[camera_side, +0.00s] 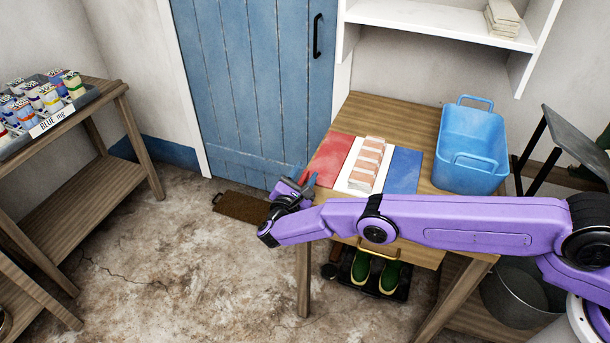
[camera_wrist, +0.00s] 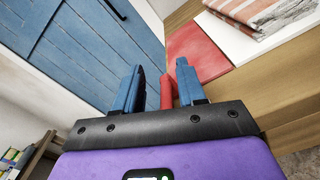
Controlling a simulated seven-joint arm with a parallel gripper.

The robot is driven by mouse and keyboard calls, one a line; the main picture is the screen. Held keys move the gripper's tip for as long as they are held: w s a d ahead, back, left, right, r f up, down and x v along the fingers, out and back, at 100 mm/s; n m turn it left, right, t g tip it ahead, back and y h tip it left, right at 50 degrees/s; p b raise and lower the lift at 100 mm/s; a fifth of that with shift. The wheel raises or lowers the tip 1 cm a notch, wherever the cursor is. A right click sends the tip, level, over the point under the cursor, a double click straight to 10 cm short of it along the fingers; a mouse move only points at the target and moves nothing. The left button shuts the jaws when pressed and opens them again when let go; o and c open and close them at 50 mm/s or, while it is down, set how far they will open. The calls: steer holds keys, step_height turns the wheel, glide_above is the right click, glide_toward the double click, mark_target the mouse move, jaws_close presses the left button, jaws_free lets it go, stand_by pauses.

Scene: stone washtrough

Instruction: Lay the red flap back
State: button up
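The red flap (camera_side: 331,158) lies spread flat at the left end of the wooden table, beside a white middle panel (camera_side: 350,182). It also shows in the wrist view (camera_wrist: 196,48). A red bar-like piece (camera_wrist: 166,92) stands out at its near left edge; how it joins the flap is partly hidden. My gripper (camera_side: 303,182) is at the table's left edge, beside the flap. In the wrist view, its two blue fingers (camera_wrist: 160,72) are apart, with the red piece between them and a gap on the left finger's side.
A pale, orange-striped stack (camera_side: 367,164) lies on the white panel. A blue flap (camera_side: 404,171) lies flat to its right, then a blue tub (camera_side: 472,147). A blue door (camera_side: 255,90) stands behind. The floor left of the table is mostly clear.

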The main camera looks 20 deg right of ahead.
steer(key=shift+d, duration=0.1)
steer(key=v, duration=1.2)
stand_by(0.4)
step_height(320, 180, up, 9)
steer(key=d+m+g+y, duration=0.2)
steer(key=g+y, duration=0.1)
steer(key=g, duration=0.1)
steer(key=s+d+r+m+g+y, duration=0.2)
steer(key=s+d+r+g+y, duration=0.15)
steer(key=s+d+r, duration=0.45)
steer(key=s+d+r+m+g+y, duration=0.2)
steer(key=s+d, duration=0.7)
steer(key=s, duration=0.5)
steer(key=s+d+r+m+g+y, duration=0.2)
steer(key=s+d+m+g+y, duration=0.1)
steer(key=s+d, duration=0.7)
steer(key=s+y, duration=0.1)
steer(key=s, duration=0.3)
steer(key=shift+s+d+r, duration=0.25)
steer(key=shift+s+r, duration=0.05)
steer(key=shift+r, duration=0.1)
